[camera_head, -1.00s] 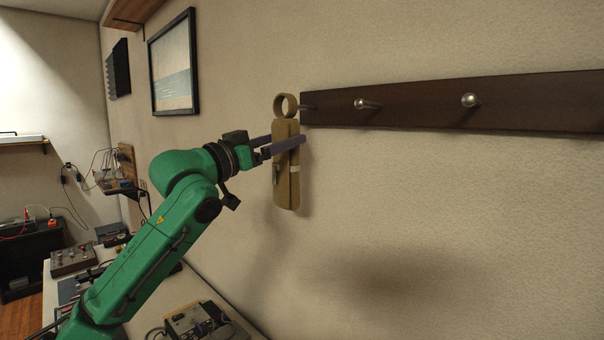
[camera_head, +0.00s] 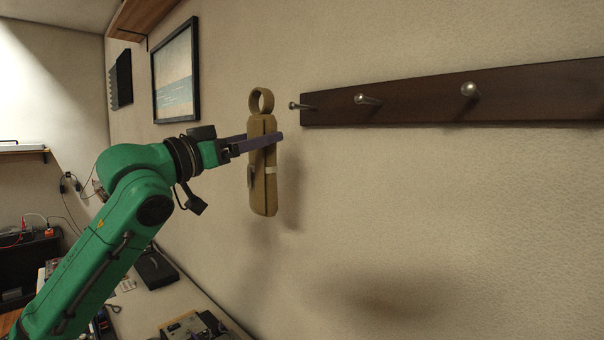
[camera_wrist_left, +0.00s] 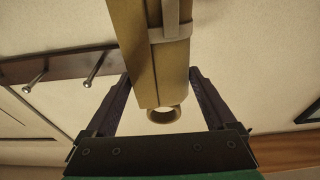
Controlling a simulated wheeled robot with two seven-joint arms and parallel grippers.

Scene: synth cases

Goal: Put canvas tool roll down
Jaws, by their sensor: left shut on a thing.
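The canvas tool roll (camera_head: 263,190) is a tan, long roll with a ring at its top and a pale strap. It hangs upright in the air in front of the wall, left of the peg rail (camera_head: 430,98), its ring clear of the pegs. My left gripper (camera_head: 262,141) is shut on the roll just below the ring. In the left wrist view the roll (camera_wrist_left: 155,50) runs between the two fingers, its ring toward the palm. My right gripper is not in view.
The dark rail carries metal pegs; the leftmost peg (camera_head: 298,106) is bare, as are the others in view. A framed picture (camera_head: 176,72) and a wooden shelf (camera_head: 140,14) are on the wall. Below, a bench (camera_head: 178,295) holds electronic devices.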

